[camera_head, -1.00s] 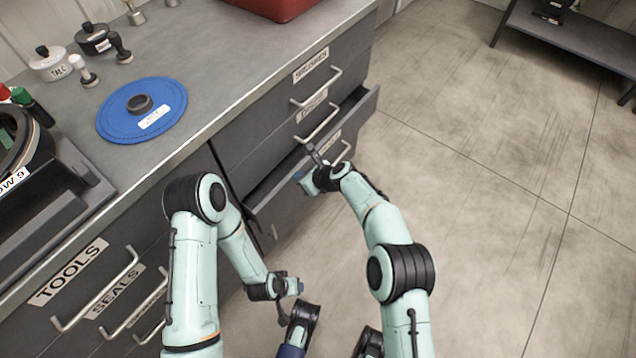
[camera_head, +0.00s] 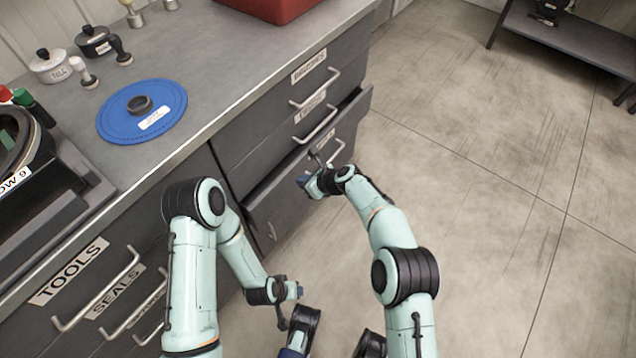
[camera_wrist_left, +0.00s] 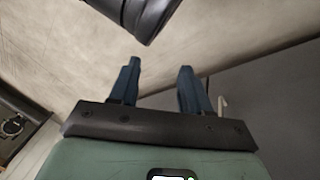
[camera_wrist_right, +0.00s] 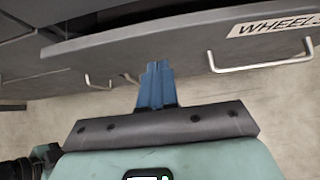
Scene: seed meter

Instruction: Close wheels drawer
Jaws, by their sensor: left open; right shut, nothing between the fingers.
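The wheels drawer (camera_head: 278,207) is the dark third drawer of the right-hand column and stands partly pulled out, with a dark gap above its front. Its label is partly hidden in the head view. In the right wrist view the WHEELS label (camera_wrist_right: 268,25) and bar handle (camera_wrist_right: 262,67) show on the front, right of my fingers. My right gripper (camera_head: 304,182) is shut and empty at the drawer front; its blue fingertips (camera_wrist_right: 157,66) meet the front's lower part in the right wrist view, though contact is unclear. My left gripper (camera_head: 299,290) is open and empty, low beside the cabinet.
Two shut drawers with handles (camera_head: 318,90) lie above the open one. The left column has the TOOLS drawer (camera_head: 60,280) and others. The worktop carries a blue disc (camera_head: 112,125), pots and a red box (camera_head: 270,8). Floor (camera_head: 480,230) to the right is clear.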

